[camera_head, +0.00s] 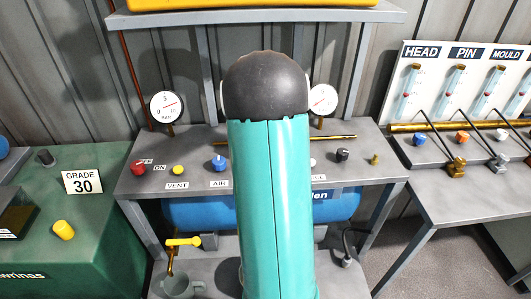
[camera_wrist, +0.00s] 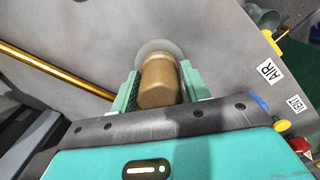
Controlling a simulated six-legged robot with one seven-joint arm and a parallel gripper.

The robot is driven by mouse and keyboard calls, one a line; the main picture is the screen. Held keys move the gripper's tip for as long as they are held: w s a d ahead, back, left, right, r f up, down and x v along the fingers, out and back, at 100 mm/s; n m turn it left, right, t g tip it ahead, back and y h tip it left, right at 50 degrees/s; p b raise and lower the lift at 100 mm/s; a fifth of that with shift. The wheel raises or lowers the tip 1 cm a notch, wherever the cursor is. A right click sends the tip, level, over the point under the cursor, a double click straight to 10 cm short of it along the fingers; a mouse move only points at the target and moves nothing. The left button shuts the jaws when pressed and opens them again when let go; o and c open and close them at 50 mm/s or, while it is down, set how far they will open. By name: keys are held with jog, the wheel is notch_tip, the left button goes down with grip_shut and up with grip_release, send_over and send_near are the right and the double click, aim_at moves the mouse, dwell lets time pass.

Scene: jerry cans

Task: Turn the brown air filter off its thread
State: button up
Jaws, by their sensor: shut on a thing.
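The brown air filter (camera_wrist: 158,82) shows in the wrist view as a short brown cylinder with a pale round disc (camera_wrist: 160,50) behind its far end. My gripper (camera_wrist: 160,92) has its green fingers on both sides of the filter and is shut on it. The thread is hidden. In the head view my own teal arm covers the middle of the bench, and the filter and gripper are hidden behind it.
A grey bench (camera_head: 150,186) carries gauges (camera_head: 166,106), a red knob (camera_head: 138,167), a blue knob (camera_head: 219,164) and a brass pipe (camera_head: 338,138). A blue tank (camera_head: 195,213) sits below. A green cabinet (camera_head: 100,222) stands left, a labelled panel (camera_head: 435,55) right. A shelf (camera_head: 180,18) overhangs.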

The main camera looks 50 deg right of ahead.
jog(key=n, duration=1.1)
jog(key=shift+n, duration=0.3)
jog(key=shift+r, duration=0.1)
jog(key=shift+r, duration=0.65)
jog(key=shift+r, duration=2.3)
jog(key=shift+a, duration=0.1)
